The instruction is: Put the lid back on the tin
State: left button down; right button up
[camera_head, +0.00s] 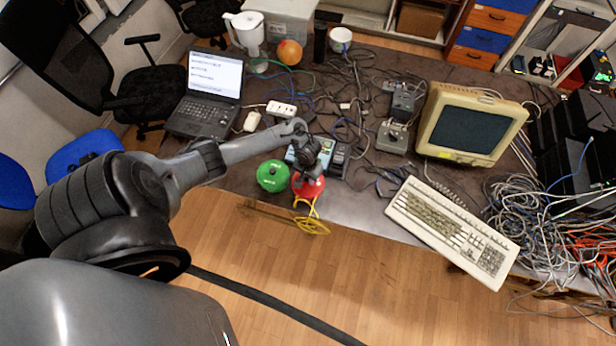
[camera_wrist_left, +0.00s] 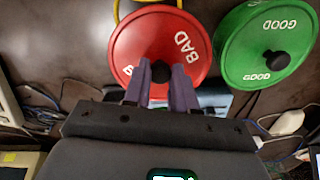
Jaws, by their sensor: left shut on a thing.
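A round red lid or lidded tin marked BAD (camera_head: 308,188) is at the front edge of the table in the head view. It also shows in the left wrist view (camera_wrist_left: 140,45), with a small black knob (camera_wrist_left: 160,72) in its middle. My left gripper (camera_wrist_left: 160,85) is above it, shut on this knob between its two fingers. In the head view, my left gripper (camera_head: 309,173) partly covers the red top. I cannot tell whether the red lid rests on a tin or is held above one. A green tin marked GOOD (camera_head: 272,176), its knobbed lid on, stands just left. My right gripper is not in view.
A yellow cable (camera_head: 312,222) hangs over the table edge beside the red piece. Small devices and tangled cables lie behind. A laptop (camera_head: 208,98) is at left; a keyboard (camera_head: 450,225) and monitor (camera_head: 470,125) are at right. Some bare tabletop (camera_head: 355,210) shows right of the red piece.

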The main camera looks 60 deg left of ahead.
pick_arm(q)
jog(key=shift+p, duration=0.3)
dwell(0.5)
dwell(0.6)
jog(key=shift+f+p, duration=0.15)
jog(key=shift+p, duration=0.15)
dwell(0.5)
jog(key=shift+p, duration=0.35)
dwell(0.4)
dwell(0.3)
jog(key=c, duration=0.8)
grip_release()
jog(key=shift+o, duration=0.2)
jog(key=o, duration=0.4)
